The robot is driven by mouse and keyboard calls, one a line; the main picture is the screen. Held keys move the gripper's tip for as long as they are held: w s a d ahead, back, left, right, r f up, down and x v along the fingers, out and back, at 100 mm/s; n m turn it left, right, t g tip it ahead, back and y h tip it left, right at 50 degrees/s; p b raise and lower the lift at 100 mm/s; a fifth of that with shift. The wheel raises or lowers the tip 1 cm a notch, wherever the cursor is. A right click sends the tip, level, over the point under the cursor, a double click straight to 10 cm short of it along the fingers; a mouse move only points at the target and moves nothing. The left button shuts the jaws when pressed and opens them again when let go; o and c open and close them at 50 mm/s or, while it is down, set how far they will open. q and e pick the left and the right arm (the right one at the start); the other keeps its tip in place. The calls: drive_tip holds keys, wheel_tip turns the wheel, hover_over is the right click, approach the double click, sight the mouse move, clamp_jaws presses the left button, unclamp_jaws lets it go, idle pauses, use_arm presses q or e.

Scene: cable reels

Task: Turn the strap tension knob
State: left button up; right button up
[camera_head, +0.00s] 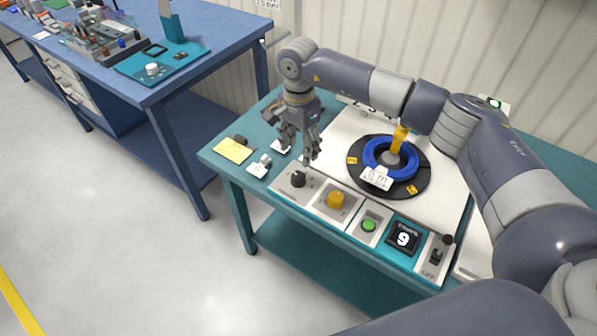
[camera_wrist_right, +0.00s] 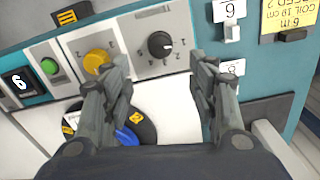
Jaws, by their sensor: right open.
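A black knob (camera_head: 298,179) with scale marks around it sits on a grey panel at the left end of the control row; its label is too small to read. A yellow knob (camera_head: 336,200) sits on the panel to its right. I cannot confirm by label which one is for strap tension. My right gripper (camera_head: 299,152) is open and empty, pointing down just behind the black knob. In the right wrist view, the black knob (camera_wrist_right: 160,45) lies ahead, between the two spread fingers (camera_wrist_right: 163,75), apart from them. The yellow knob (camera_wrist_right: 97,60) is partly hidden by a finger. My left gripper is out of view.
A blue cable coil (camera_head: 390,158) lies on a black turntable behind. Small switches and a yellow note (camera_head: 233,150) are at left.

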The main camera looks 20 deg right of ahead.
sight(299, 176)
wheel_tip(299, 176, down, 10)
drive_tip(key=p, duration=0.2)
drive_tip(key=shift+a+f+p, duration=0.1)
drive_tip(key=shift+f+p, duration=0.05)
drive_tip(key=shift+p, duration=0.15)
drive_tip(key=shift+c, duration=0.5)
drive_tip(key=c, duration=1)
